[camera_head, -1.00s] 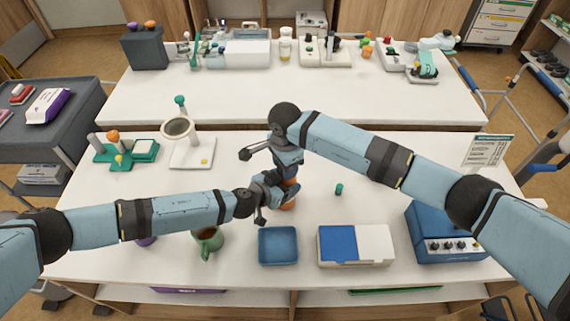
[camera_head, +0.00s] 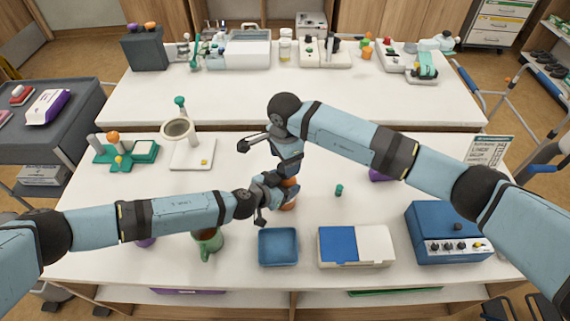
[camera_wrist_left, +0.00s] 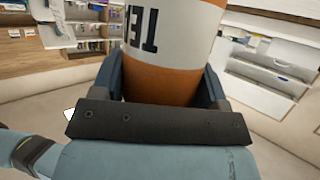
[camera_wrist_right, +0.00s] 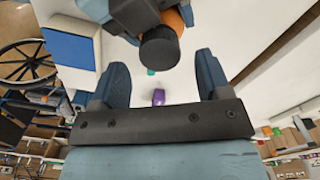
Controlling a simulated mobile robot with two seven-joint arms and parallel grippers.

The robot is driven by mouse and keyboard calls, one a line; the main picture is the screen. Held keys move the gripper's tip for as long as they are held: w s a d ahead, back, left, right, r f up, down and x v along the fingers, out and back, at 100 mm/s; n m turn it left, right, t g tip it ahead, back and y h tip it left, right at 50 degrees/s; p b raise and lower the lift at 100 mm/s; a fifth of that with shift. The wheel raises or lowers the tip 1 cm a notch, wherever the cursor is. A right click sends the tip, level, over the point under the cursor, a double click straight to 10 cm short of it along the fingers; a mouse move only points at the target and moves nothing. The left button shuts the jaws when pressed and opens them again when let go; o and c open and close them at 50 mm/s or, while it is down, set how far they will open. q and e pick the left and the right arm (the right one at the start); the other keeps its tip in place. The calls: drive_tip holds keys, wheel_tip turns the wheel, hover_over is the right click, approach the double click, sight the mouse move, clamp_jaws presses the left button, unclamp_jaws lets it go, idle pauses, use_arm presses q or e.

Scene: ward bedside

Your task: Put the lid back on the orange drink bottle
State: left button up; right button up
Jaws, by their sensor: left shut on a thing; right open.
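The orange drink bottle (camera_head: 289,204) is mostly hidden by my arms in the head view. In the left wrist view the bottle (camera_wrist_left: 165,60) shows a white label band with dark lettering above an orange base. My left gripper (camera_wrist_left: 160,70) is shut around that orange part. In the right wrist view a dark round piece (camera_wrist_right: 160,48), which looks like the lid, is at the bottle's end. I cannot tell how firmly it sits. My right gripper (camera_wrist_right: 161,64) is open, its fingers on either side of and apart from that piece.
A small teal piece (camera_head: 339,190) and a purple item (camera_head: 380,174) lie right of the bottle. A blue device (camera_head: 447,225) stands at the right.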

drive_tip(key=shift+r, duration=0.8)
drive_tip(key=shift+c, duration=0.4)
wheel_tip(320, 180, up, 4)
drive_tip(key=n, duration=0.3)
drive_tip(key=shift+f, duration=0.25)
drive_tip(key=shift+f, duration=4)
